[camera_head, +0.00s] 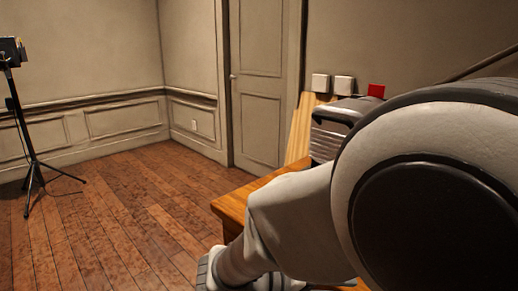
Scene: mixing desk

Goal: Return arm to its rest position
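My arm (295,215) fills the right side of the head view, with a large pale joint and dark round cap close to the camera. A pale link runs from it down and left to a ribbed section at the bottom edge. My gripper is not in view, so its fingers and anything in them cannot be seen.
A wooden desk (229,207) lies behind and below my arm, mostly hidden by it. A black tripod stand (28,140) is at the far left. A closed door (258,85) and panelled walls are behind. The wooden floor (120,215) at left is clear.

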